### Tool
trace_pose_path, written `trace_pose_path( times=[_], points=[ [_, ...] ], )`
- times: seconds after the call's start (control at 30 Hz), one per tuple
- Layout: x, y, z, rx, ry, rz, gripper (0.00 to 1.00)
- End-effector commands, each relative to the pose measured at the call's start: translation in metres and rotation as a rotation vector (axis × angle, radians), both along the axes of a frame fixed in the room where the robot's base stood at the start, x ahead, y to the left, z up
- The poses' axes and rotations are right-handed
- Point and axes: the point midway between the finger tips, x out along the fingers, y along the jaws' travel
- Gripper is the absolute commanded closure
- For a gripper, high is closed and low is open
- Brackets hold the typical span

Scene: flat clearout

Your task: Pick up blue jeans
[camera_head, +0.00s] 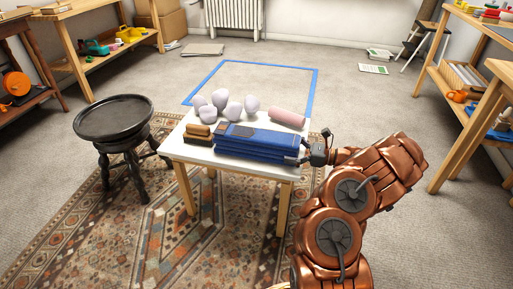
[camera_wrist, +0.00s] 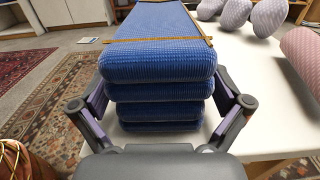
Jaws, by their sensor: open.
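The blue jeans (camera_head: 258,141) appear as a thick, folded blue bundle lying flat on a small white-topped table (camera_head: 190,153). In the wrist view the folded blue layers (camera_wrist: 160,70) are stacked, with a thin tan strip across the top. My gripper (camera_head: 307,150) is at the right end of the bundle in the head view. In the wrist view my gripper (camera_wrist: 163,100) is open, with one finger on each side of the near end of the stack. I cannot tell whether the fingers touch the cloth. The fingertips are partly hidden beside the stack.
Several pale lilac rounded things (camera_head: 235,109) and a pink roll (camera_head: 287,117) lie behind the bundle. A brown and black item (camera_head: 199,132) is at its left. A black stool (camera_head: 114,118) stands left of the table. Blue tape (camera_head: 316,88) outlines clear floor behind.

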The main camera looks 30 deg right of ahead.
Motion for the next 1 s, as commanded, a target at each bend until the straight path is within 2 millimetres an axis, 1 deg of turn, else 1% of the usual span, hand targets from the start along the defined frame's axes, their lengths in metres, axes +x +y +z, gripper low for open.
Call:
trace_pose_path(
  times=[0.1, 0.27, 0.3, 1.0],
  points=[
    [0.0045, 0.0056, -0.001, 0.001, 0.001, 0.0, 0.0],
    [0.0048, 0.006, -0.0003, 0.0, 0.001, 0.001, 0.0],
    [0.0048, 0.0059, -0.0004, 0.0, 0.001, 0.001, 0.02],
    [0.0044, 0.0058, -0.0004, 0.0, 0.001, 0.001, 0.75]
  ],
)
